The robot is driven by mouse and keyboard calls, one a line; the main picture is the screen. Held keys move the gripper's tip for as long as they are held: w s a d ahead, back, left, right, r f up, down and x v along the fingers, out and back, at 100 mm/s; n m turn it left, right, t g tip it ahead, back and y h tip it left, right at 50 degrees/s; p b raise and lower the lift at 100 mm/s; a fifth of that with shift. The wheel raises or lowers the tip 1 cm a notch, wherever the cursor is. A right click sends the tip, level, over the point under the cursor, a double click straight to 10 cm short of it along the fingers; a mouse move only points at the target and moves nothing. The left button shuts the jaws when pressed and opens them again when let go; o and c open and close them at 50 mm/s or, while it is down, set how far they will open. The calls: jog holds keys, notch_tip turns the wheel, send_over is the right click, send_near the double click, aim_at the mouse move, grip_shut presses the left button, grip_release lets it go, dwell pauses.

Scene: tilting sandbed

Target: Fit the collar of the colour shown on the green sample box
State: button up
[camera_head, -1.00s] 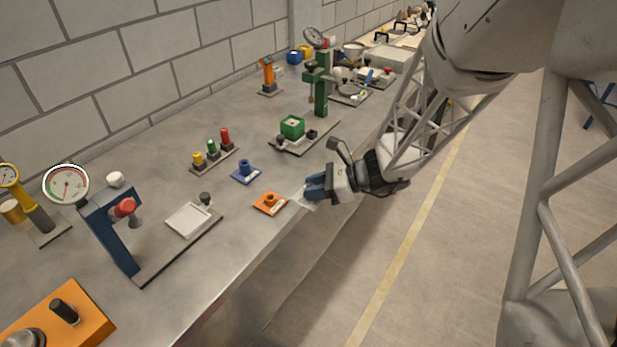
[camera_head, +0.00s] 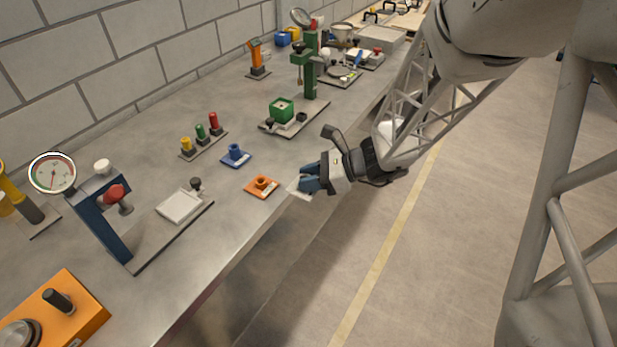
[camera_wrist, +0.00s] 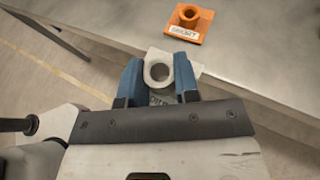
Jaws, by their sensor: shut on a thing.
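My gripper (camera_head: 308,182) is beyond the front edge of the bench. Its blue fingers are shut on a white collar (camera_wrist: 145,57), a flat plate with a round ring, which also shows at the fingertips in the head view (camera_head: 294,190). An orange collar (camera_head: 262,190) with a label lies on the bench just left of the gripper; it also shows ahead in the wrist view (camera_wrist: 187,22). A blue collar (camera_head: 235,158) lies further back. The green sample box (camera_head: 282,112) stands on a dark base behind them; a colour mark on it is too small to tell.
A stand with yellow, green and red pegs (camera_head: 202,138) is left of the green box. A green press (camera_head: 309,72) stands behind it. A blue press with a red knob (camera_head: 110,225), a gauge (camera_head: 52,173) and an orange control box (camera_head: 55,312) are nearer left. Bench around the collars is clear.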

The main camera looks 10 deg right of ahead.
jog(key=w+r, duration=0.2)
jog(key=w, duration=0.9)
jog(key=w+r, duration=0.3)
jog(key=w, duration=0.9)
jog(key=w+r, duration=0.3)
jog(key=w, duration=0.9)
jog(key=shift+w, duration=0.2)
jog(key=shift+d+f, duration=0.1)
jog(key=shift+f, duration=0.1)
jog(key=shift+f, duration=1.85)
jog(key=shift+f, duration=0.6)
jog(key=o, duration=1)
jog(key=shift+d, duration=0.1)
